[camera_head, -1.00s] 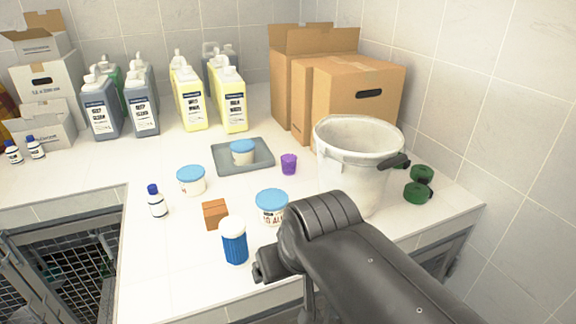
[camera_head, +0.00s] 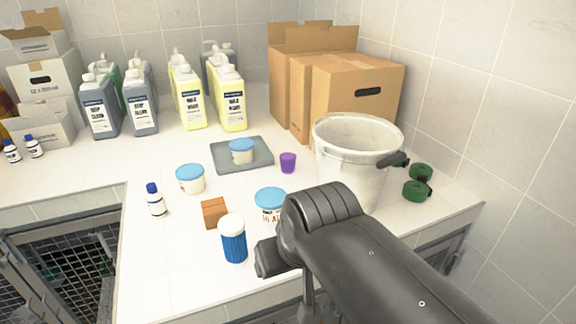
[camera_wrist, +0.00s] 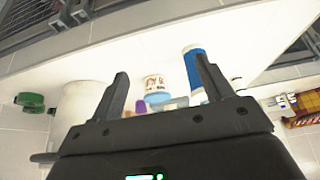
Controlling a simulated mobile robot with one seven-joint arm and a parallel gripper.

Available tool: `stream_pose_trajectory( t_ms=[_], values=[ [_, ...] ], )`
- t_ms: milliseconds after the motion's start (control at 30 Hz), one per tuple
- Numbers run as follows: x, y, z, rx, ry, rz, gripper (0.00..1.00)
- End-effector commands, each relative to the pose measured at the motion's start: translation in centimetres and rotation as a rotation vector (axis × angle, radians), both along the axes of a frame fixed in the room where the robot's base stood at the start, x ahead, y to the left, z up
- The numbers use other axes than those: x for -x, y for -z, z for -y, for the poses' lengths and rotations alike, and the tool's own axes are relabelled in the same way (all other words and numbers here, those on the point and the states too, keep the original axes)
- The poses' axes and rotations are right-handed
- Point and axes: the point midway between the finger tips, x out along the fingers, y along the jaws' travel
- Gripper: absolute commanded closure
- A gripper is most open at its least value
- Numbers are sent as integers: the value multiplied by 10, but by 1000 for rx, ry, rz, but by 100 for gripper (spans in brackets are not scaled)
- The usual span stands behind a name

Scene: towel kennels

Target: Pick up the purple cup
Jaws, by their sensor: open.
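The purple cup (camera_head: 288,163) stands upright on the white counter in the head view, between the grey tray and the white bucket. In the wrist view a small purple patch of the cup (camera_wrist: 141,107) shows between the fingers, far beyond them. My gripper (camera_wrist: 166,84) is open in the wrist view, with its two dark fingers apart and nothing held between them. In the head view my dark arm reaches in from the lower right at the counter's front, and the fingers are hidden.
A white bucket (camera_head: 352,160) stands just right of the cup. A grey tray (camera_head: 228,163) holding a blue-lidded tub (camera_head: 241,152) is to its left. Cardboard boxes (camera_head: 345,95) are behind.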

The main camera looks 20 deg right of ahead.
Motion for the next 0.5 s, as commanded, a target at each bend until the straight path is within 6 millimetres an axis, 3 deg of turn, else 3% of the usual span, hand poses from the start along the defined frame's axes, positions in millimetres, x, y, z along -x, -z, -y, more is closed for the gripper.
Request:
stream_pose_trajectory(
  t_ms=[167,300,500],
  values=[
    [-1,-63,0,0,0,8,27],
    [-1,-125,0,0,0,8,27],
    [-52,-141,27,-297,369,-78,27]
  ],
)
